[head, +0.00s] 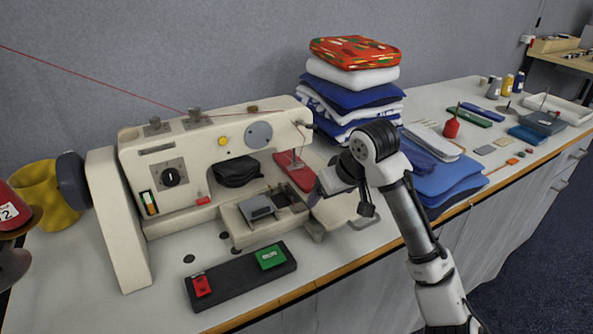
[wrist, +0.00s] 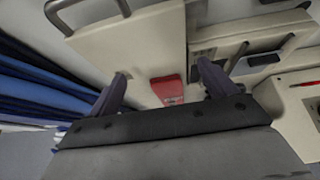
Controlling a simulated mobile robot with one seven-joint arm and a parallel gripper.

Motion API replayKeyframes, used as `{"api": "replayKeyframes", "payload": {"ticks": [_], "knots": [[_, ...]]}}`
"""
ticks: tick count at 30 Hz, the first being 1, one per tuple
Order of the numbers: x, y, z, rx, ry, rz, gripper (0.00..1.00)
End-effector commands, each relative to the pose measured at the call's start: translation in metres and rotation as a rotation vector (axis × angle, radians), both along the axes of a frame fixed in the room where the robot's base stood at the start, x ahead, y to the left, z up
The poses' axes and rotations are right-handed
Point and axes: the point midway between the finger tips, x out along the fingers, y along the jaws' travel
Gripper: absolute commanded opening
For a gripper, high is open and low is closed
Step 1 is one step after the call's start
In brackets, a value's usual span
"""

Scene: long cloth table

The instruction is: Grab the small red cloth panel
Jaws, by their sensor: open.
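The small red cloth panel (head: 297,172) lies on the sewing machine's bed beneath the needle area, slanting down to the right. My gripper (head: 318,191) is at the panel's near right end, pointing toward the machine, and partly covers that end. In the wrist view a red patch that looks like the panel (wrist: 167,86) shows between the two fingers of my open gripper (wrist: 162,80), with clear space on both sides. The rest of it is hidden behind my gripper's body. I cannot tell how high the fingertips are above it.
The sewing machine's (head: 222,140) head and needle stand close beside my gripper. A pile of folded cloths (head: 353,85) rises behind, and blue folded cloth (head: 445,177) lies to the right. A black pedal box (head: 235,280) with red and green buttons lies in front.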

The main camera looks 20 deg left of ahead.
Motion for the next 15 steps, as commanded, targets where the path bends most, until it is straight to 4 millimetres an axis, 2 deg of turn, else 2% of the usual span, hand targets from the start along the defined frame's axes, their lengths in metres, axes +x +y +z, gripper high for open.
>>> {"api": "replayKeyframes", "payload": {"ticks": [2,5,15], "knots": [[-0.004,-0.011,-0.006,-0.056,0.047,0.005,0.84],[-0.003,-0.011,-0.009,-0.086,0.079,0.011,0.84],[0.031,0.034,-0.008,-0.086,0.079,0.013,0.84]]}}
